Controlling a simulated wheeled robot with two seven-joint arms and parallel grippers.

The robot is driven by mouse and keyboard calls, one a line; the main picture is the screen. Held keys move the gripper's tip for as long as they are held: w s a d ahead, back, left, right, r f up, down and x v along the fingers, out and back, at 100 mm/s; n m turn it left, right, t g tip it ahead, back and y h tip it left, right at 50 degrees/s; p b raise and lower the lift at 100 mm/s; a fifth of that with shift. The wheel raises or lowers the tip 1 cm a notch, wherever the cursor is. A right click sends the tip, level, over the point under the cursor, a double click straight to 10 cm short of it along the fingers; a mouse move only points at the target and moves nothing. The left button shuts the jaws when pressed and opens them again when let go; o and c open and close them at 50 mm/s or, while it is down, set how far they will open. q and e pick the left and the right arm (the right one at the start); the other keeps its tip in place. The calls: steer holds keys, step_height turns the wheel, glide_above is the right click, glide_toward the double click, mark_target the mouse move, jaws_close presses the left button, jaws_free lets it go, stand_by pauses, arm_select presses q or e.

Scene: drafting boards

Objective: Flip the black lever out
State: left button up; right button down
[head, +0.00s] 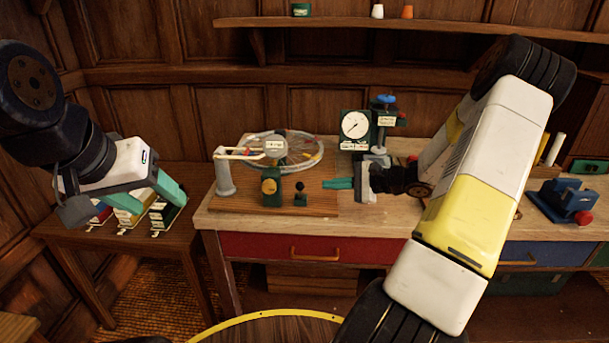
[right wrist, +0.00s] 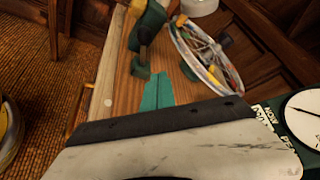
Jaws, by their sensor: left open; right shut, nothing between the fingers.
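A small black lever (head: 300,187) stands upright on a green foot (head: 300,200) on the wooden base board, right of a green block with a yellow knob (head: 270,186). In the right wrist view the lever (right wrist: 147,32) rises from its green foot (right wrist: 140,70), just beyond my fingertips. My right gripper (head: 326,184) has its teal fingers shut and empty. It points left over the board, a short gap right of the lever; it also shows in the right wrist view (right wrist: 158,80). My left gripper (head: 157,206) is open and empty over the small side table, far from the lever.
A clear wheel (head: 290,150) stands behind the block, with a grey post (head: 225,178) and arm at left. A dial gauge (head: 354,128) stands behind my right gripper. Small coloured boxes (head: 128,215) are under my left gripper. The board's front strip (head: 245,205) is clear.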

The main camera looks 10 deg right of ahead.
steer(key=shift+s+d+r, duration=0.15)
steer(key=shift+s+d, duration=1.05)
steer(key=shift+d, duration=0.05)
steer(key=shift+a, duration=0.1)
steer(key=s+a+r+n+g+h, duration=0.3)
steer(key=s+a+r+n+g, duration=0.3)
steer(key=s+a+r+n, duration=0.45)
steer(key=s+r+n+t+h, duration=0.1)
steer(key=s+r+n+h, duration=0.1)
steer(key=s, duration=0.5)
steer(key=s+a+r+n+t+h, duration=0.1)
steer(key=s+r+n+t+h, duration=0.1)
steer(key=s+r, duration=0.4)
steer(key=shift+s+a+r+n+h, duration=0.2)
steer(key=shift+s+r+n+h, duration=0.25)
steer(key=shift+n+h, duration=0.5)
